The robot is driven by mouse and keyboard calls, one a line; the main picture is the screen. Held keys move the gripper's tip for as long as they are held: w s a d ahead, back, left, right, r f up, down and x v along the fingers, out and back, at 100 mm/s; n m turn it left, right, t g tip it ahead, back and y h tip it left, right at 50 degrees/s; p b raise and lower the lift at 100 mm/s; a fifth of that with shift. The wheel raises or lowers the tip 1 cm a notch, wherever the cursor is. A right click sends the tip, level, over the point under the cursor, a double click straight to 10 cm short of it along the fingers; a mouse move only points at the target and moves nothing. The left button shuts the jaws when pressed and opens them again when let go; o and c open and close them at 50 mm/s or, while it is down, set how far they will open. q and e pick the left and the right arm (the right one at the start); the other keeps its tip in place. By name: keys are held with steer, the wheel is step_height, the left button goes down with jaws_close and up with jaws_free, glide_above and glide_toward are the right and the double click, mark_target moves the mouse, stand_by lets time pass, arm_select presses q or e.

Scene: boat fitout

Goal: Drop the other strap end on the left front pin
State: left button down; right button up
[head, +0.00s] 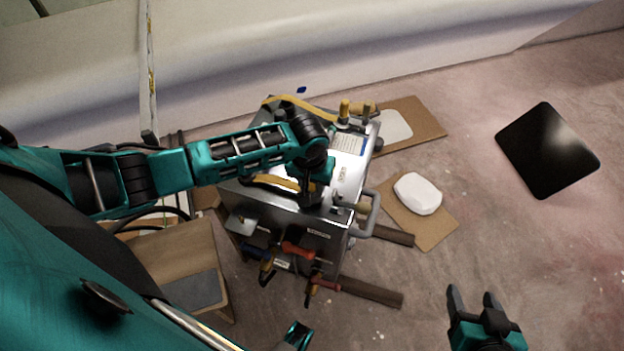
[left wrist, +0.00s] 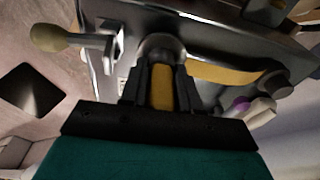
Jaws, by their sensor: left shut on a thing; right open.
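A yellow strap (head: 272,181) lies along the near side of the metal box top (head: 347,171). My left gripper (head: 311,200) is at the strap's right end, low over the near edge. In the left wrist view my left gripper (left wrist: 160,92) is shut on a yellow strap end (left wrist: 161,94). A rounded metal piece (left wrist: 160,46) is just beyond the fingertips; I cannot tell whether it is a pin or whether the strap touches it. The strap (left wrist: 225,73) runs right to a dark round knob (left wrist: 275,84). My right gripper (head: 474,303) is open and empty, away from the box.
A second yellow strap (head: 309,107) lies along the box's far side. A grey handle (head: 366,214) sticks out on the right. Tools with red handles (head: 298,249) hang in front. A white block (head: 417,194) lies on cardboard, and a black panel (head: 547,150) on the floor.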

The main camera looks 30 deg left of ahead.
arm_select(q)
steer(key=shift+f, duration=0.8)
stand_by(0.4)
steer(key=shift+c, duration=0.8)
jaws_free()
steer(key=shift+d, duration=0.2)
